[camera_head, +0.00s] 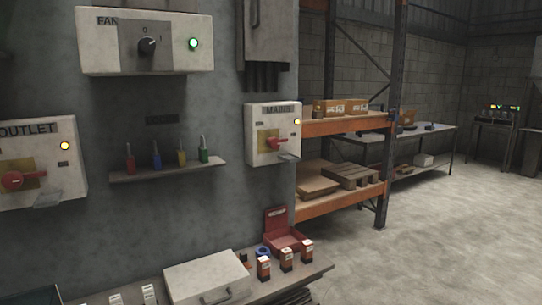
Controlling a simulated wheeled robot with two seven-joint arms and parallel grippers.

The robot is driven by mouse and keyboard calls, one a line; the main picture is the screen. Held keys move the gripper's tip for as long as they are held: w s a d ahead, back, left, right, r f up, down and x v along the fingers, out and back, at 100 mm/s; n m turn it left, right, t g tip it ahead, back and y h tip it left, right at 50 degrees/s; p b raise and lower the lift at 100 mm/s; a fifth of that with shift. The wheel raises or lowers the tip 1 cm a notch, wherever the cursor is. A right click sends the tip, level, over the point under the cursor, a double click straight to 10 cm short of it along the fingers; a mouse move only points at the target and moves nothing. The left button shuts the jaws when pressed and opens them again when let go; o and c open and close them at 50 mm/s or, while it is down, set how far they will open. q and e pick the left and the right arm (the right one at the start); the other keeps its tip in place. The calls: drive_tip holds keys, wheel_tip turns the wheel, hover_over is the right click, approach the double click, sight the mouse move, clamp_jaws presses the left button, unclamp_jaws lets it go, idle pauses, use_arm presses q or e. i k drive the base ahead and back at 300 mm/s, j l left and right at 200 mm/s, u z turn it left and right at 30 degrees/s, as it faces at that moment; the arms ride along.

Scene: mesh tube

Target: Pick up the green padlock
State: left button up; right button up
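The green padlock (204,156) stands upright at the right end of a small wall shelf (150,173), its thin shackle pointing up. To its left on the same shelf stand a yellow padlock (182,158), a blue padlock (156,161) and a red padlock (130,164), spaced apart. Neither of my grippers shows in the head view.
Switch boxes marked FAN (112,55), OUTLET (40,165) and MAINS (262,148) stick out from the wall around the shelf. Below, a bench (312,272) holds a white case (208,280), an open red box (280,240) and small items. Open floor (440,230) lies to the right.

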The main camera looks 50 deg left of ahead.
sight(202, 151)
drive_tip(key=i+u, duration=0.35)
drive_tip(key=i+l+u, duration=0.1)
drive_tip(key=i+u, duration=0.25)
drive_tip(key=i+l+u, duration=0.2)
drive_tip(key=u, duration=0.15)
drive_tip(key=i, duration=0.1)
